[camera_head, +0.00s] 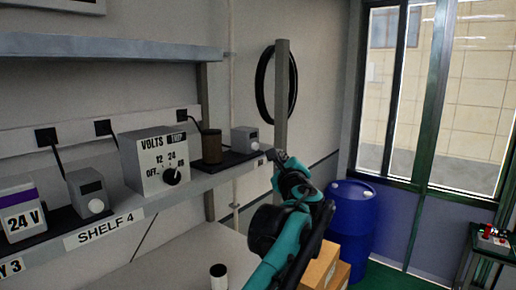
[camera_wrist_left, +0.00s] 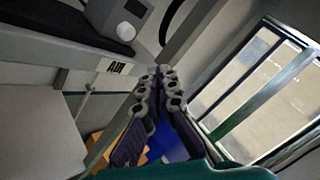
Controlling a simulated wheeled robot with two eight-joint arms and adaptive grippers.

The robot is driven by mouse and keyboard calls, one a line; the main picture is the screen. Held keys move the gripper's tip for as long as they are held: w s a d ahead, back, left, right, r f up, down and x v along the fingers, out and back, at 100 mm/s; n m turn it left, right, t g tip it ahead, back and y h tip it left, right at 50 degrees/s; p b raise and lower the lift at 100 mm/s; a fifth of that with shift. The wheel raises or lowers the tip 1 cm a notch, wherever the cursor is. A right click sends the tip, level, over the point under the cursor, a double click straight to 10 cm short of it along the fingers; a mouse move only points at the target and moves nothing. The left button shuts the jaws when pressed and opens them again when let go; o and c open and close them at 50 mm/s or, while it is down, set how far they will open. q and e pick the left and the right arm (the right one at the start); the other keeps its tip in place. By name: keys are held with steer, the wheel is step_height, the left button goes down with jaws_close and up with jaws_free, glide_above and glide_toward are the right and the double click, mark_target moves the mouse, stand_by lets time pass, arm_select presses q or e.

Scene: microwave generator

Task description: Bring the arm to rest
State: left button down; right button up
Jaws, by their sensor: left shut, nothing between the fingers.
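My left arm reaches up from the bottom of the head view. Its left gripper (camera_head: 279,158) is raised near the right end of the shelf, in front of a grey upright post. In the left wrist view the two fingers of the left gripper (camera_wrist_left: 161,76) lie close together with nothing held between them. I cannot tell whether the fingertips touch the shelf edge or post. My right gripper is not in view.
The shelf (camera_head: 195,190) carries a VOLTS dial box (camera_head: 155,160), a brown cylinder (camera_head: 211,146) and small grey boxes. A blue barrel (camera_head: 350,222) and cardboard boxes (camera_head: 319,267) stand beyond my arm. A small table (camera_head: 492,250) stands far right.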

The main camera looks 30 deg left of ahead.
arm_select(q)
steer(key=shift+f, duration=0.1)
stand_by(0.3)
steer(key=s+d+f+n+g+h+b, duration=0.1)
steer(key=s+f+n+b, duration=0.4)
steer(key=f, duration=0.7)
steer(key=s+d+f+n+g+h+b, duration=0.15)
steer(key=s+f+b, duration=0.35)
steer(key=f, duration=0.7)
steer(key=s+d+f+n+g+h+b, duration=0.1)
steer(key=s+f+n+g+b, duration=0.2)
steer(key=f+b, duration=0.65)
steer(key=s+d+f+n+h+b, duration=0.2)
steer(key=s+d+f+n+b, duration=0.1)
steer(key=f, duration=1)
steer(key=s+d+f+n+g+h+b, duration=0.1)
steer(key=s+d+f+b, duration=0.4)
steer(key=f, duration=0.9)
steer(key=s+d+f+n+g+h+b, duration=0.1)
steer(key=s+d+f+n+h+b, duration=0.3)
steer(key=f, duration=0.9)
steer(key=s+d+h+b, duration=0.1)
steer(key=s+d, duration=0.1)
steer(key=d, duration=0.1)
steer(key=shift+d+f+n, duration=0.2)
steer(key=shift+n, duration=0.15)
steer(key=shift+s+h, duration=0.1)
steer(key=shift+h, duration=0.15)
